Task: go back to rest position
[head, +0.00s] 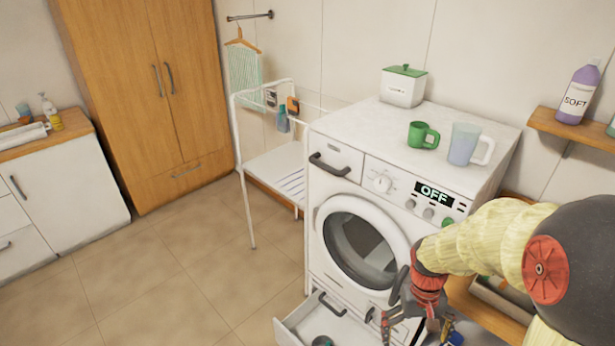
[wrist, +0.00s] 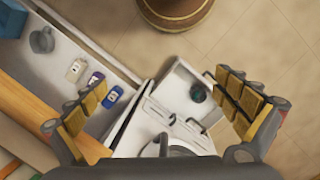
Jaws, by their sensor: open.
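My gripper (head: 412,318) is in front of the lower right part of the white washing machine (head: 335,190), near its open bottom drawer (head: 296,328). In the wrist view my gripper (wrist: 160,88) points downward with its yellow-padded fingers spread wide. Nothing is between the fingers. The open drawer (wrist: 172,85) lies below and between them, holding a small dark round thing (wrist: 198,92). My arm reaches in from the right in the head view and hides part of the machine's right side.
A green mug (head: 423,135), a clear pitcher (head: 466,143) and a white canister (head: 403,88) stand on the machine. A white drying rack (head: 275,165) is left of it. Floor at left is clear.

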